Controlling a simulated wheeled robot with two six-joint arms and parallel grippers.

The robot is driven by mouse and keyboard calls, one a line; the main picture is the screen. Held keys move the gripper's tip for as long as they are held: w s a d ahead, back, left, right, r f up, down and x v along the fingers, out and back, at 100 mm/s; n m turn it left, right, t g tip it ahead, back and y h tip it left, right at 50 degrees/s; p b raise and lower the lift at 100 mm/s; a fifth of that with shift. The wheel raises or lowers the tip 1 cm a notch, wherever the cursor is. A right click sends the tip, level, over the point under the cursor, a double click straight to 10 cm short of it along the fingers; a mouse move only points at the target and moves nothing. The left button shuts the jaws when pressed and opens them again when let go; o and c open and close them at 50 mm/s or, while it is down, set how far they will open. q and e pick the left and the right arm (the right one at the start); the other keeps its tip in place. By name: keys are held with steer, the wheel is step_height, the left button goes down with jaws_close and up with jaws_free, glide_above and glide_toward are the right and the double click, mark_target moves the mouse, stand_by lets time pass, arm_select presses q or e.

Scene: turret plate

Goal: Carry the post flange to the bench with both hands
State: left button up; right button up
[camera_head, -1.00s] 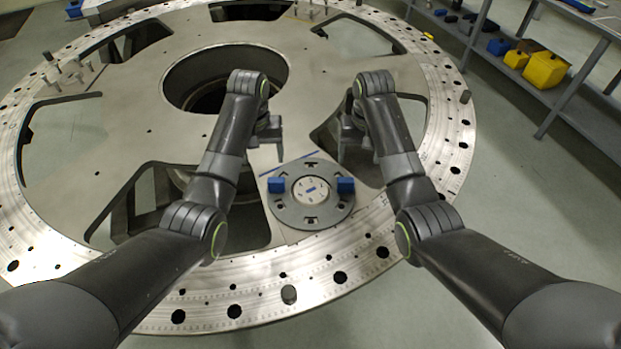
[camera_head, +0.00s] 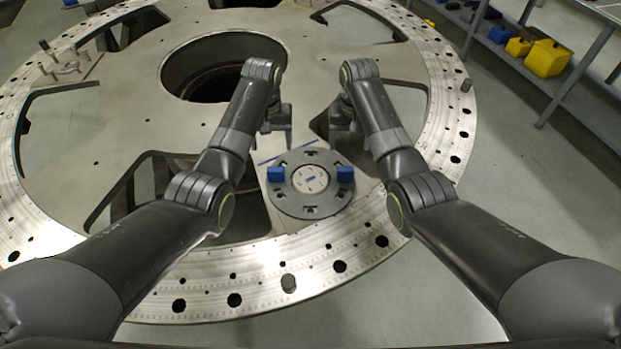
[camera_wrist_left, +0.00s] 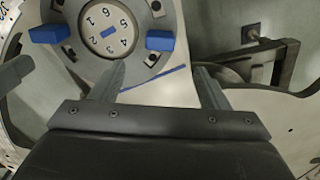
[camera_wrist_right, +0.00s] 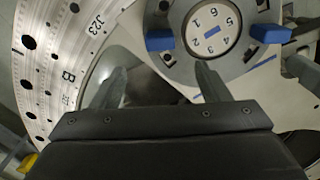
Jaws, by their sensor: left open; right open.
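The post flange (camera_head: 283,201) is a dark grey disc with a pale numbered centre and two blue blocks, one on its left and one on its right. It lies on the near part of the turret plate (camera_head: 165,130). It also shows in the left wrist view (camera_wrist_left: 153,24) and in the right wrist view (camera_wrist_right: 180,67). My left gripper (camera_head: 277,140) is open and empty, above the plate beyond the flange's left side. My right gripper (camera_head: 342,145) is open and empty, beyond its right side. Neither touches the flange.
A blue line (camera_head: 288,153) marks the plate just beyond the flange. The plate has large cutouts and a round central opening (camera_head: 205,85). A grey shelf bench (camera_head: 590,95) with yellow bins (camera_head: 546,58) stands at the right, across open floor.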

mark_target(275, 168)
arm_select(q)
step_height(275, 168, down, 9)
steer(key=shift+r, duration=0.2)
arm_select(e)
step_height(275, 168, down, 9)
steer(key=shift+r, duration=0.2)
arm_select(q)
steer(key=shift+w+f, duration=0.1)
steer(key=shift+f, duration=0.8)
arm_select(e)
steer(key=shift+w+f, duration=0.1)
steer(key=shift+f, duration=0.8)
arm_select(q)
steer(key=shift+f, duration=0.75)
arm_select(e)
steer(key=shift+f, duration=0.75)
arm_select(q)
steer(key=shift+c, duration=0.3)
arm_select(e)
steer(key=shift+c, duration=0.3)
arm_select(q)
jaws_close()
arm_select(e)
jaws_close()
